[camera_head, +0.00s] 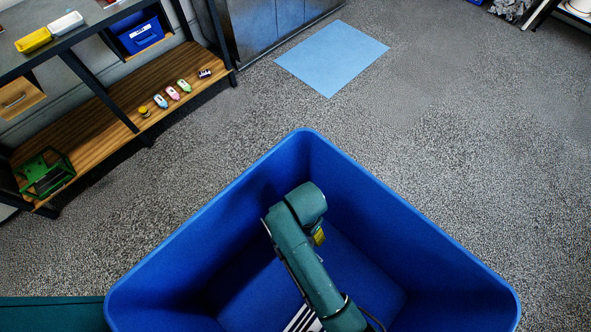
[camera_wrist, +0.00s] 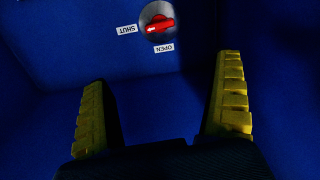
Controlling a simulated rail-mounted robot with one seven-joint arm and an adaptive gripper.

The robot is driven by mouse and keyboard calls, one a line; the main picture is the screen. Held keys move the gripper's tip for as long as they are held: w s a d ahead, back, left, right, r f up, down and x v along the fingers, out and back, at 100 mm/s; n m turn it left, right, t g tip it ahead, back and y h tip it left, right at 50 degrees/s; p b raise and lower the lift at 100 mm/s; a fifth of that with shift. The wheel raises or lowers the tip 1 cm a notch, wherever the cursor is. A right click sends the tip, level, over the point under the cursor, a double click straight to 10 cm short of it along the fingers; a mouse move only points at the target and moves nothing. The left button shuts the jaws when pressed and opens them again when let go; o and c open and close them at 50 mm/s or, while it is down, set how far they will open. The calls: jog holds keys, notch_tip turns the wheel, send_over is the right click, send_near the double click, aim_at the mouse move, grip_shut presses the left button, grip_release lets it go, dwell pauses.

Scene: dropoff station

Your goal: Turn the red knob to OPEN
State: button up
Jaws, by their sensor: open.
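The red knob (camera_wrist: 158,25) sits on a round grey plate (camera_wrist: 149,10) on a blue surface, at the top of the wrist view. Its white arrow points left, toward the SHUT label (camera_wrist: 127,29). The OPEN label (camera_wrist: 164,48) is just below the knob; both labels appear upside down. My gripper (camera_wrist: 161,72) is open and empty, its yellow fingers wide apart, with the knob beyond the fingertips and not touched. In the head view my arm reaches down into a large blue bin (camera_head: 210,215), and a bit of yellow shows beside it. The knob is hidden there.
The bin's high walls surround my arm closely. Outside, a wooden shelf (camera_head: 100,125) at upper left holds several small toys and a green frame (camera_head: 45,173). A light blue mat (camera_head: 332,57) lies on the open grey floor. A grey cabinet (camera_head: 275,22) stands behind.

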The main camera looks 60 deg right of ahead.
notch_tip(320, 180, down, 22)
jog(key=b, duration=1)
jog(key=shift+r, duration=0.1)
jog(key=shift+c, duration=0.3)
jog(key=shift+r, duration=0.1)
jog(key=c, duration=1.1)
